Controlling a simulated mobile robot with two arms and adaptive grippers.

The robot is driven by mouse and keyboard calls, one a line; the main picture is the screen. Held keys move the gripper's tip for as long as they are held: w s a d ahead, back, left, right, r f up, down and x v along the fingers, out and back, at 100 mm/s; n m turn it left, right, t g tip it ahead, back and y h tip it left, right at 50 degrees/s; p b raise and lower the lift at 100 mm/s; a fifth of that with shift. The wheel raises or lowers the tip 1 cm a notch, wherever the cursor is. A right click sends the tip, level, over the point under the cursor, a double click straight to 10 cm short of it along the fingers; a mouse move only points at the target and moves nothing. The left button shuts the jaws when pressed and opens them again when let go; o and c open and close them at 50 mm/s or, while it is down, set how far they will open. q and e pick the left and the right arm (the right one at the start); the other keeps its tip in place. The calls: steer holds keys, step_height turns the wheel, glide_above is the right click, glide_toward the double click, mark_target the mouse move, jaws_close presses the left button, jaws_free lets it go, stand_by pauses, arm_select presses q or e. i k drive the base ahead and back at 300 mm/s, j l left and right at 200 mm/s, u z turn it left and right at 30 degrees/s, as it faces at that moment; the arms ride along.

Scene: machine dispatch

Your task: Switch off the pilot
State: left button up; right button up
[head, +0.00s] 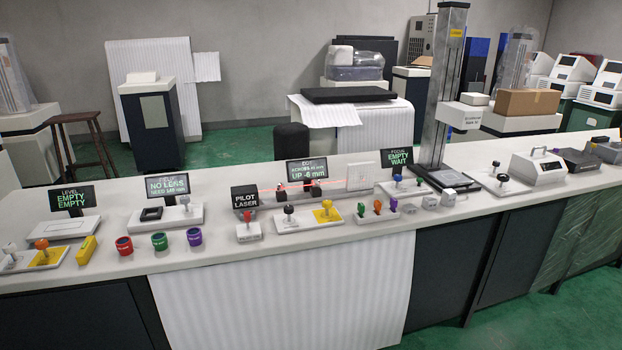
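The black pilot laser box (245,199), labelled "PILOT LASER", stands on the white bench left of the middle. A thin red beam runs right from it, with red light at the dark mounts (313,187). In front of the box sits a small white unit with a red-knobbed lever (247,217); its label is too small to read. A screen (307,171) behind the beam reads "UP -6 mm" on its lower line. Neither of my grippers is in view.
Red, green and purple cups (160,241) stand to the left. A tall column (446,90) rises further right. The bench's front strip is mostly clear.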

mark_target(247, 215)
steer(key=i+l, duration=0.3)
steer(key=i, duration=0.2)
steer(key=i+l, duration=0.35)
steer(key=i, duration=0.15)
steer(key=i+l, duration=0.3)
steer(key=i, duration=0.2)
